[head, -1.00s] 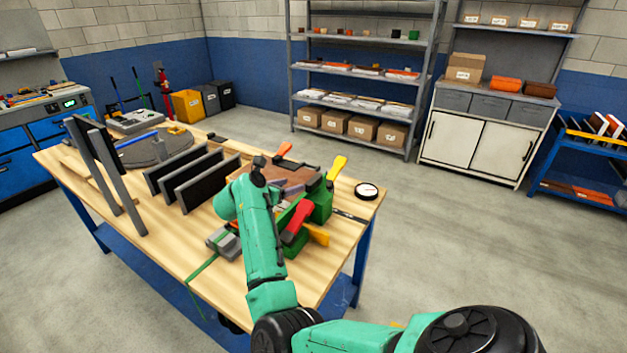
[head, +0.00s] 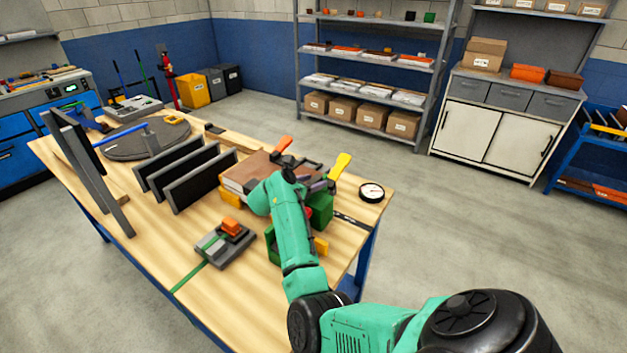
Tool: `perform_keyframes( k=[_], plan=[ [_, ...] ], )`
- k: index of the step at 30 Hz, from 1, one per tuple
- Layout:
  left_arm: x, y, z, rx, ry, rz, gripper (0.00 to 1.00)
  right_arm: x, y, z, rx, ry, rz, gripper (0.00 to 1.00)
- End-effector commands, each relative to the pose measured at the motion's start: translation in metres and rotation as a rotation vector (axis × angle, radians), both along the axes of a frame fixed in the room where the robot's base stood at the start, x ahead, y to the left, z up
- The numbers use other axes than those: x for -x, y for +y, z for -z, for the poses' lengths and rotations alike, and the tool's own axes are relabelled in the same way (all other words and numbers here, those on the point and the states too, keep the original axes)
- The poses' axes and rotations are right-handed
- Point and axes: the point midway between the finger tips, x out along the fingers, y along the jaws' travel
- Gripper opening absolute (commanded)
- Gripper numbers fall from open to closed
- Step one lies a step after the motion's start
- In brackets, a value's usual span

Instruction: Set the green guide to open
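A green strip (head: 197,272) runs over the table's front edge up to a low grey fixture (head: 226,246) with an orange block (head: 231,227) on top. I cannot tell whether this strip is the green guide or how it is set. Green blocks (head: 320,207) stand beside a brown-topped panel stack (head: 250,172), partly behind my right arm. My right gripper (head: 290,176) is over the stack's right part; its fingers are small, dark and mostly hidden by the wrist, so their opening is unclear. My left gripper is out of view.
A yellow handle (head: 340,166) and an orange handle (head: 282,144) rise around the stack. A round gauge (head: 371,191) lies at the right table edge. Dark upright panels (head: 190,175) stand left of the stack. Bare wood is left of the grey fixture.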

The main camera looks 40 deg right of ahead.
Motion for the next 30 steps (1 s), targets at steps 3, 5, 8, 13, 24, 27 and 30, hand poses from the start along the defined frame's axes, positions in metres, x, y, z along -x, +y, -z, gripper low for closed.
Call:
perform_keyframes(
  k=[3,5,8,13,24,27,30],
  plan=[
    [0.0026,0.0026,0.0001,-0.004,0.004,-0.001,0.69,0.0,-0.0001,-0.0002,0.0,0.0,0.0,0.14],
    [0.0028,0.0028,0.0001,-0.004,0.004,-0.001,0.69,0.0001,-0.0001,-0.0002,0.0,0.0,0.0,0.0],
    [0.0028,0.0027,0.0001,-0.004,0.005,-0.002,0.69,0.0,-0.0002,-0.0002,0.0,0.0,0.0,0.0],
    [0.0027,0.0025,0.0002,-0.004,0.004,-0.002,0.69,0.0001,-0.0003,-0.0002,0.001,0.0,0.001,0.0],
    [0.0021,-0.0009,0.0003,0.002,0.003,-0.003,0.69,0.0002,-0.0006,-0.0002,0.001,0.001,0.001,0.0],
    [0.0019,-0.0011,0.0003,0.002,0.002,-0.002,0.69,0.0002,-0.0006,-0.0002,0.001,0.001,0.001,0.0],
    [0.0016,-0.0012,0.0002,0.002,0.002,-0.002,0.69,0.0002,-0.0006,-0.0002,0.001,0.001,0.001,0.0]
  ],
)
